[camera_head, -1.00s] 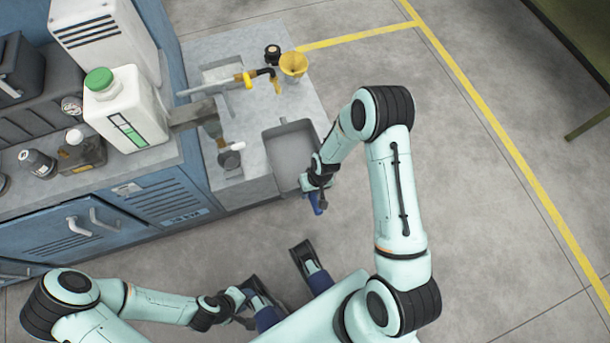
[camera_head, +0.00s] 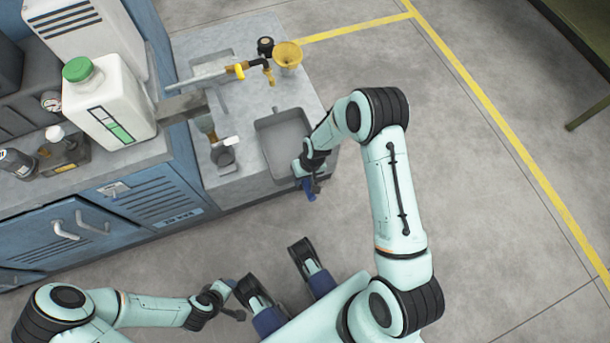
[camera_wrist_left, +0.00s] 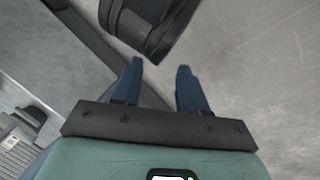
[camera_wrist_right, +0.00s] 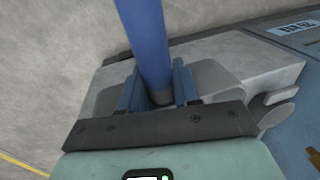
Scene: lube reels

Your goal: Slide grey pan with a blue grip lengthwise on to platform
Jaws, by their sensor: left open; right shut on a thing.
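The grey pan (camera_head: 283,138) is a shallow rectangular tray in the head view, over the right front part of the grey platform (camera_head: 240,190). I cannot tell whether it rests fully on the surface. Its blue grip (camera_head: 309,190) points towards me, past the platform's front edge. My right gripper (camera_head: 307,178) is shut on the blue grip, which shows between the fingers in the right wrist view (camera_wrist_right: 148,40). My left gripper (camera_head: 235,300) is open and empty, low at the front, clear of the pan. Its spread fingers show in the left wrist view (camera_wrist_left: 159,70).
On the platform are a yellow funnel (camera_head: 288,54) and a tap with a yellow handle (camera_head: 240,70). A white bottle with a green cap (camera_head: 108,105) stands on the blue cabinet (camera_head: 150,200) at left. Open floor lies to the right.

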